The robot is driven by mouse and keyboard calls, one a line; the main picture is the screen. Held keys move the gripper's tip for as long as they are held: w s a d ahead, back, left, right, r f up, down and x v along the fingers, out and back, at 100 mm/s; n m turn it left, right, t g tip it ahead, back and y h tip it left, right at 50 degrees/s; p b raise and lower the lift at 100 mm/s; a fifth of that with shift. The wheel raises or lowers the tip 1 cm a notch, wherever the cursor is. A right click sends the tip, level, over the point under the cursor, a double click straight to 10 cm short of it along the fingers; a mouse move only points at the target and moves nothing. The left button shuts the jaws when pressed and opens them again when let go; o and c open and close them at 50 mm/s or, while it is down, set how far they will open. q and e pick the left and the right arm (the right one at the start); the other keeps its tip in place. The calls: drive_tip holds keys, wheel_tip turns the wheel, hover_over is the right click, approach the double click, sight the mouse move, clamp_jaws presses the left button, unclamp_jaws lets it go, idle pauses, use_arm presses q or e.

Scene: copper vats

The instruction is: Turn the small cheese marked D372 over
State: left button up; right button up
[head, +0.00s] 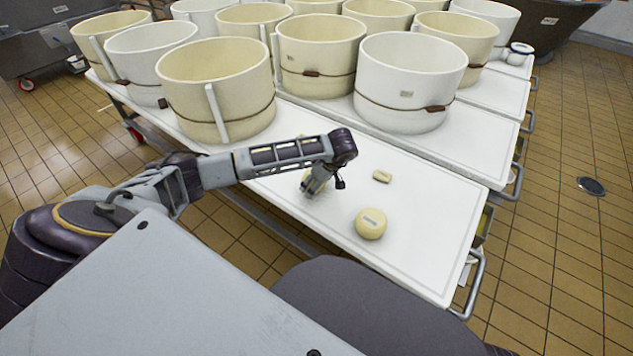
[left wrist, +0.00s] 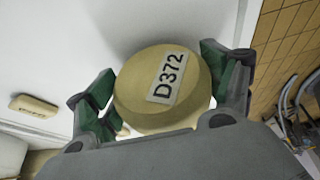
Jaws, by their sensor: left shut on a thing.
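The small round cheese marked D372 (left wrist: 150,107) fills the middle of the left wrist view, with its black-on-white label facing that camera. My left gripper (left wrist: 163,82) is shut on it, with green-padded fingers on both sides. In the head view my left gripper (head: 315,186) is low over the left part of the white table top (head: 430,205). The held cheese is mostly hidden there behind fingers and wrist. I cannot tell whether it touches the table. My right gripper is not in view.
Another round, labelled cheese (head: 370,224) lies to the right of my left gripper. Several cream and white vats (head: 410,85) stand behind. The table's front right is clear.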

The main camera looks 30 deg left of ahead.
use_arm(q)
drive_tip(key=o, duration=1.3)
drive_tip(key=shift+c, duration=0.2)
drive_tip(key=v, duration=1.2)
drive_tip(key=shift+n, duration=0.3)
